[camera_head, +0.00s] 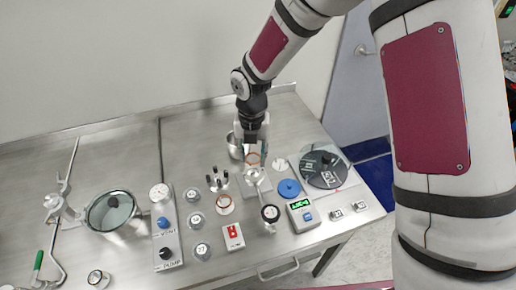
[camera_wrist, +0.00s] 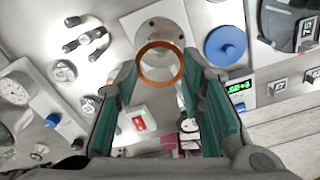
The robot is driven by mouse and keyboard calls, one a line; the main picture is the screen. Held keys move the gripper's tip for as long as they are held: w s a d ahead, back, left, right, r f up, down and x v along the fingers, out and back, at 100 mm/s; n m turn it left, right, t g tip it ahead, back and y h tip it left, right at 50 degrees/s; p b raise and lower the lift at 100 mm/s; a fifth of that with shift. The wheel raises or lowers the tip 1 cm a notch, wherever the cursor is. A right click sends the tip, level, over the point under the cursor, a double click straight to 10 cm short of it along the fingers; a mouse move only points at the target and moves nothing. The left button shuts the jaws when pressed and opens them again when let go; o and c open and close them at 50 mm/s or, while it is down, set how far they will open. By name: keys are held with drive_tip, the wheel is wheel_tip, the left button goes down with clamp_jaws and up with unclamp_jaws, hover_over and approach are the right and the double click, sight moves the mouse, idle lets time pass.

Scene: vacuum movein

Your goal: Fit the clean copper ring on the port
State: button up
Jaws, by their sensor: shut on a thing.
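My gripper (camera_head: 254,152) is shut on a copper ring (camera_head: 254,161) above the middle of the steel table. In the wrist view, the copper ring (camera_wrist: 143,71) sits between the tips of my gripper's teal-padded fingers (camera_wrist: 160,66), with its open face toward the camera. A round metal flange (camera_wrist: 160,27), apparently the port, shows just beyond the ring. In the head view this port (camera_head: 254,178) stands on a grey plate, just below the ring in the picture. I cannot tell whether the ring touches it.
A dish with a reddish ring (camera_head: 224,204), a pronged holder (camera_head: 217,181) and a red switch box (camera_head: 233,236) lie to the left. A blue cap (camera_head: 289,188), a dark round device (camera_head: 325,168) and a green-display box (camera_head: 303,214) lie to the right.

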drive_tip(key=shift+f+b, duration=0.7)
drive_tip(key=shift+f, duration=2)
drive_tip(key=shift+f+b, duration=0.35)
drive_tip(key=shift+f, duration=0.1)
idle(0.3)
drive_tip(key=o, duration=1)
drive_tip(key=shift+r, duration=0.1)
wheel_tip(320, 180, up, 12)
drive_tip(key=shift+f, duration=0.1)
idle(0.5)
